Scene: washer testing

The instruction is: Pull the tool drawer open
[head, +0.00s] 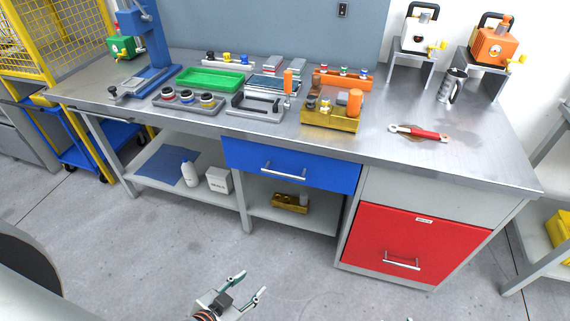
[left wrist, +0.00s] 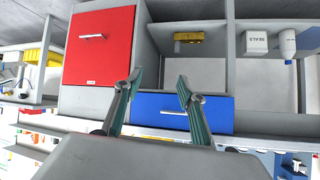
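The workbench has a blue drawer (head: 310,174) under its top, shut, with a silver bar handle (head: 283,173). To its right is a larger red drawer front (head: 395,240), also shut, with a silver handle (head: 402,263) and a small white label. I cannot tell by a readable label which is the tool drawer. My left gripper (head: 253,281) is open and empty, in front of the bench and below the blue drawer in the head view. In the upside-down left wrist view, its spread fingers (left wrist: 159,86) show before the blue drawer (left wrist: 215,112) and red front (left wrist: 100,48).
The steel bench top (head: 370,140) holds trays, a green bin (head: 211,79), blocks and a red-handled tool (head: 419,132). Open grey floor (head: 130,250) lies in front.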

